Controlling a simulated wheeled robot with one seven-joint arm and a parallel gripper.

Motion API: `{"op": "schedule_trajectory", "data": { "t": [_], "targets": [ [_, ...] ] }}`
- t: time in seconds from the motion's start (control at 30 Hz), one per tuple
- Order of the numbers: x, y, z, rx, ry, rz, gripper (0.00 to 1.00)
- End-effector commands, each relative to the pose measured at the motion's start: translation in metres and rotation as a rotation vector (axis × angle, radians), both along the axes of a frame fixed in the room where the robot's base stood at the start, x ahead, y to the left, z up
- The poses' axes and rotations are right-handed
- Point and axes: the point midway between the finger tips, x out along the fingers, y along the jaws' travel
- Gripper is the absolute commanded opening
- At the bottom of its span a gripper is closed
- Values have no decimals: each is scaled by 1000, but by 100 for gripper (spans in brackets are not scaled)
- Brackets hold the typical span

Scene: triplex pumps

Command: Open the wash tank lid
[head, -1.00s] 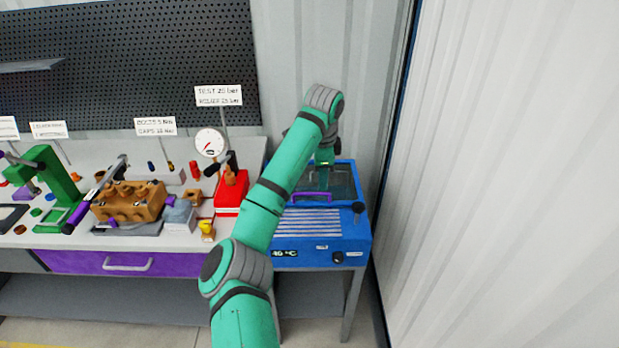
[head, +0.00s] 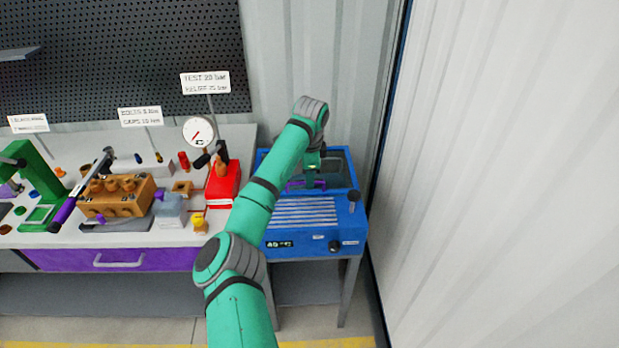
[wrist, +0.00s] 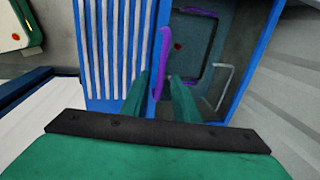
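The blue wash tank (head: 350,228) stands right of the bench, on a stand. Its lid, a dark, see-through panel (head: 338,170) in a blue frame, looks closed. A purple handle bar (head: 318,184) runs along the lid's front edge; it also shows in the wrist view (wrist: 163,58). My gripper (head: 312,177) is low over the lid at the handle, partly hidden by my arm in the head view. In the wrist view my gripper (wrist: 158,82) has its two green fingers apart, with the purple handle between them. I cannot tell whether either finger touches it.
A white slatted panel (head: 303,212) covers the tank's front top. The bench to the left holds a red test pump (head: 222,185) with a gauge and an orange pump block (head: 115,196). A corrugated wall (head: 500,180) is close on the right.

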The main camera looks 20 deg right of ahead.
Motion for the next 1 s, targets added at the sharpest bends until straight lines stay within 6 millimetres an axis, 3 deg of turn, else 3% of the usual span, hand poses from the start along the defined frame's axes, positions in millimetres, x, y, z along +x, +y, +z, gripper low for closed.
{"op": "schedule_trajectory", "data": {
  "t": [0.37, 0.4, 0.5, 0.53, 0.83, 1.0],
  "targets": [
    [1, 0, -7, 1, 1, 0, 28],
    [1, 0, -7, 1, 0, 0, 26],
    [1, 0, -7, 1, 0, 0, 2],
    [1, 0, -7, 1, 0, 0, 0],
    [4, 1, -3, 0, -1, 2, 0],
    [18, 8, 11, -1, -5, 14, 0]
  ]
}}
